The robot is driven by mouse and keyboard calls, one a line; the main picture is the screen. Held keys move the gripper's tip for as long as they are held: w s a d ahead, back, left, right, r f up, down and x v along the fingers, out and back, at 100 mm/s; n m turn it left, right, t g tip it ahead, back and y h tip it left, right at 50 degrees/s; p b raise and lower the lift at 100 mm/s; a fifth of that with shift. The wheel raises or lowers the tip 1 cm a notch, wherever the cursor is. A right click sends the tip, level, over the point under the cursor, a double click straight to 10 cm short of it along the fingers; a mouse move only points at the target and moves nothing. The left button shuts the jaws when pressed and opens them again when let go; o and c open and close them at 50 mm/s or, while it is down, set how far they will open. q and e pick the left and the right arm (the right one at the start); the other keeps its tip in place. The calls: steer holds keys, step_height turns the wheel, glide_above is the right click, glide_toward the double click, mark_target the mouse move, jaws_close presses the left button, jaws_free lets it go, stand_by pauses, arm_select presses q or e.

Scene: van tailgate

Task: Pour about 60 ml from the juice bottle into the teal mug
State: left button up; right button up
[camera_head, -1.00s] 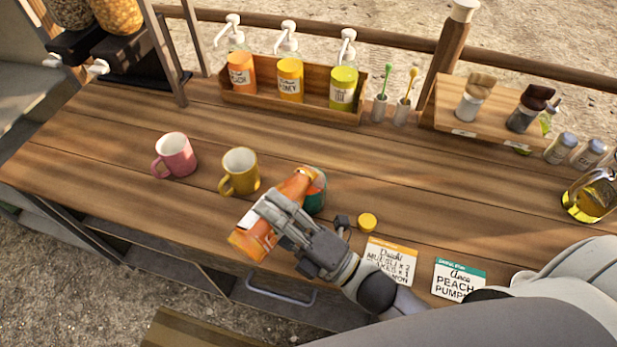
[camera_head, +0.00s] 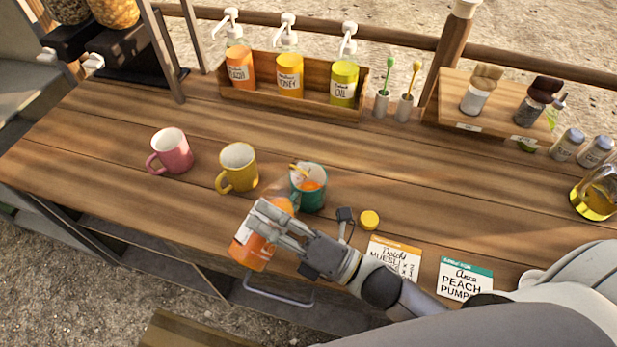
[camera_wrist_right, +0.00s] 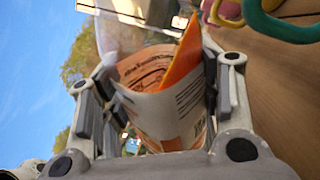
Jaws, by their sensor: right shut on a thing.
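My right gripper (camera_head: 262,218) is shut on the juice bottle (camera_head: 252,250), a clear bottle with orange juice and a printed label. The bottle is tilted, its clear upper part leaning toward the teal mug (camera_head: 314,200). The mug stands upright on the counter and holds orange juice (camera_head: 309,184); a thin orange streak shows at its rim. I cannot tell whether juice is still flowing. In the right wrist view the bottle (camera_wrist_right: 165,100) lies between both fingers, with orange juice along one side. The teal mug's handle (camera_wrist_right: 285,28) shows top right. My left gripper is out of view.
A mustard mug (camera_head: 238,168) and a pink mug (camera_head: 171,152) stand left of the teal mug. A yellow cap (camera_head: 369,220) and two order cards (camera_head: 394,257) (camera_head: 465,279) lie to the right. A wooden pump-bottle tray (camera_head: 300,106) stands behind.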

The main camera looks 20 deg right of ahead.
mark_target(272, 196)
steer(key=shift+r+n+g+p, duration=0.35)
steer(key=shift+r+n, duration=0.1)
steer(key=shift+n, duration=0.45)
steer(key=n, duration=0.1)
steer(key=w+d+r+n+g+p, duration=0.1)
steer(key=n, duration=0.1)
steer(key=shift+y, duration=0.4)
steer(key=n, duration=0.2)
steer(key=n+g+p, duration=0.1)
steer(key=shift+w+d+r, duration=0.25)
steer(key=n+g+p, duration=0.1)
steer(key=n, duration=0.3)
steer(key=shift+a+r+n, duration=0.1)
steer(key=shift+a+n, duration=0.05)
steer(key=shift+n, duration=0.25)
step_height(272, 196, up, 4)
steer(key=n+h+p, duration=0.1)
steer(key=n+p, duration=0.1)
steer(key=p, duration=0.3)
steer(key=shift+w, duration=0.1)
